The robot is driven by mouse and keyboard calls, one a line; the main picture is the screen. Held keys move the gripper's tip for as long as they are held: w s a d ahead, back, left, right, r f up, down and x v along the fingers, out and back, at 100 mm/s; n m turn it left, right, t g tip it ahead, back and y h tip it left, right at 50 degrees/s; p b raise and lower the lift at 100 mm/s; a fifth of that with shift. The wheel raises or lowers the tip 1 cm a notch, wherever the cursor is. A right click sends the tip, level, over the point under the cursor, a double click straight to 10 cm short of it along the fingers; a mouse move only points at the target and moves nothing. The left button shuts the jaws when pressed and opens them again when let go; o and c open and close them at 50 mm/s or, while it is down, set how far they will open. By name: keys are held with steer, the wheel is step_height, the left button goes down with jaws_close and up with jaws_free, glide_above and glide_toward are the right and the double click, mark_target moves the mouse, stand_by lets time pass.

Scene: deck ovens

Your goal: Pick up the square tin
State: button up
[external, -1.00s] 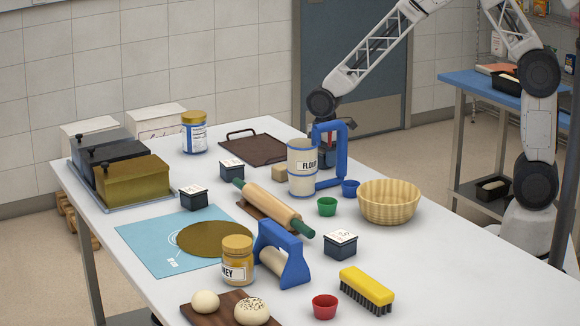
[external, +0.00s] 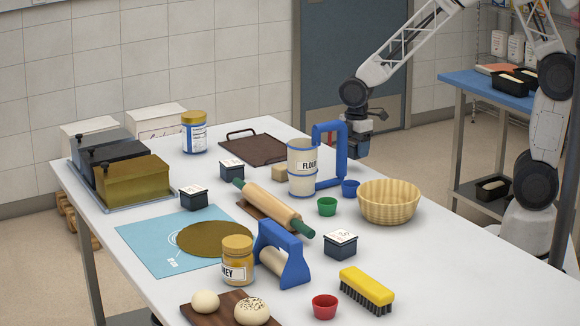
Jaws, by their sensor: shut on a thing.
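My gripper (external: 357,150) is above the far right edge of the table, behind the blue handle of the flour container. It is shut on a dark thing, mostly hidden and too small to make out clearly. Small square dark tins with pale tops stand on the table: one (external: 232,170) by the brown tray, one (external: 193,198) by the blue mat, and one (external: 340,244) at right of the rolling pin. My gripper is apart from all three.
The flour container (external: 301,170) stands just in front of my gripper, near a blue cup (external: 350,188), a green cup (external: 327,207) and a wicker basket (external: 389,202). A rolling pin (external: 270,205) lies mid-table. The table (external: 440,262) is clear at front right.

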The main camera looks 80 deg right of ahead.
steer(key=shift+s+a+r, duration=0.15)
steer(key=shift+s, duration=1.45)
steer(key=shift+s+a+r, duration=0.15)
steer(key=shift+s, duration=1.4)
